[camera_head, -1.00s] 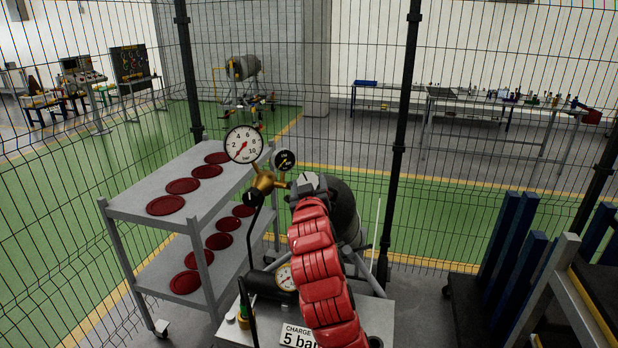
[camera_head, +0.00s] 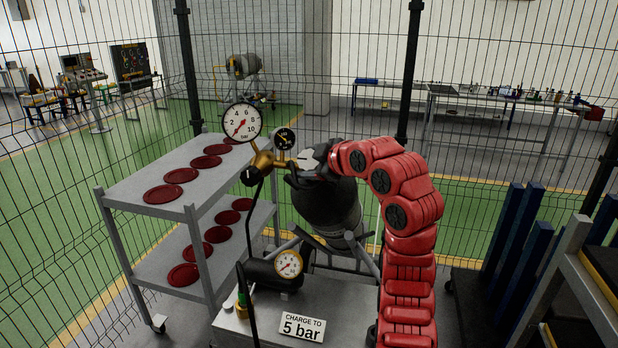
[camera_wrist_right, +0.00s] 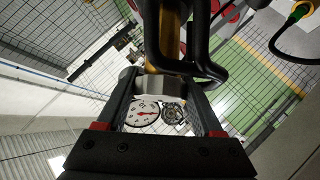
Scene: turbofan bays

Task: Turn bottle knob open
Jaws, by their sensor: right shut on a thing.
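The dark grey bottle (camera_head: 328,208) leans in a stand behind the small grey table. Its pale knob (camera_head: 311,158) is at the top, next to a brass regulator (camera_head: 263,160) with a large white gauge (camera_head: 242,121) and a small black gauge (camera_head: 285,138). My right gripper (camera_head: 308,168) is at the knob, its arm arching in from the right. In the right wrist view, the right gripper (camera_wrist_right: 170,98) is shut on the knob (camera_wrist_right: 170,88), with a finger on each side. The knob's rotation cannot be told. My left gripper is not in view.
A sign reading "CHARGE TO 5 bar" (camera_head: 302,327) and another gauge (camera_head: 288,264) are on the small table (camera_head: 345,305). A grey shelf cart (camera_head: 130,203) with red discs stands to the left. A wire fence runs behind; a rack with blue posts (camera_head: 512,235) stands right.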

